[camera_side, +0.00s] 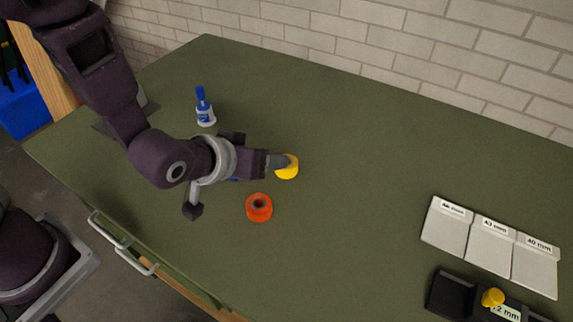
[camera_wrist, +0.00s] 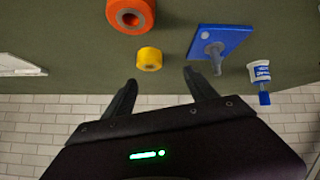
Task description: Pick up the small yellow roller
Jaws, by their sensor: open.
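A short yellow roller (camera_side: 289,172) is on the green table, just beyond my gripper (camera_side: 279,162), whose finger partly covers its top in the side view. In the wrist view the yellow roller (camera_wrist: 149,60) shows whole, a little ahead of my gripper (camera_wrist: 162,84) and left of the midline between the fingertips. The fingers are spread apart with nothing between them. A larger orange-red roller (camera_side: 259,208) with a dark hole is close by, and it also shows at the top of the wrist view (camera_wrist: 139,7).
A blue plate with a grey peg (camera_wrist: 232,36) lies right of the roller in the wrist view. A white bottle with a blue top (camera_side: 205,115) stands farther back.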

